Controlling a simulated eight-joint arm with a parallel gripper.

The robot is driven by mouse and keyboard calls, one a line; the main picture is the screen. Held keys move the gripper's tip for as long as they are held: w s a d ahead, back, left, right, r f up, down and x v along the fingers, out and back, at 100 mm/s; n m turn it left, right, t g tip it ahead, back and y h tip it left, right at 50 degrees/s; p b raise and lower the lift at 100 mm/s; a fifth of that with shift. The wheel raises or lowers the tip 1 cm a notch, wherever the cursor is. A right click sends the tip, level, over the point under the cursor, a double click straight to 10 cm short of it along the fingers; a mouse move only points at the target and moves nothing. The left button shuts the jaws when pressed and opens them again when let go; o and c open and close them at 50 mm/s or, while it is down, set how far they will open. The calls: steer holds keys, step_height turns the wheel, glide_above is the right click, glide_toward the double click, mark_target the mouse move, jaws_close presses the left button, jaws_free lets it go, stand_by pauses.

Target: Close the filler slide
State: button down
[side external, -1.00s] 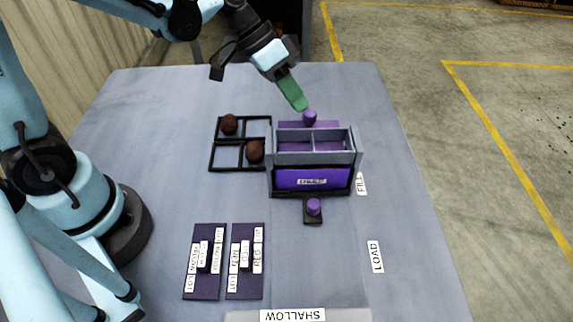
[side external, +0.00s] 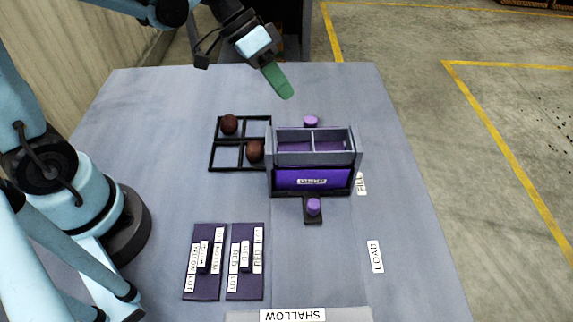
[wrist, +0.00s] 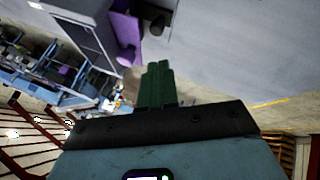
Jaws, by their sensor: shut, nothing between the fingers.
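The filler is a grey two-compartment box (side external: 283,158) with a purple labelled front panel (side external: 290,181). Purple shows inside the compartments. A second purple knob (side external: 313,207) sits on a dark tab at the front. My gripper (side external: 286,95), with green fingers, is shut and empty, above and behind the back knob, apart from it. In the wrist view the fingers (wrist: 158,68) show close together, near a purple part (wrist: 124,28).
Two dark purple labelled panels (side external: 189,290) (side external: 235,291) lie at the front left. A grey piece marked SHALLOW (side external: 345,315) is at the front edge.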

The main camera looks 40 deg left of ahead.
steer(key=v, duration=0.8)
steer(key=s+a+f+n+t+y, duration=0.2)
steer(key=s+f+n+t+y, duration=0.2)
steer(key=s+y, duration=0.2)
steer(key=shift+s+a+f+n+y, duration=0.25)
steer(key=shift+s+f+n+y, duration=0.1)
steer(key=shift+n+y, duration=0.05)
stand_by(0.6)
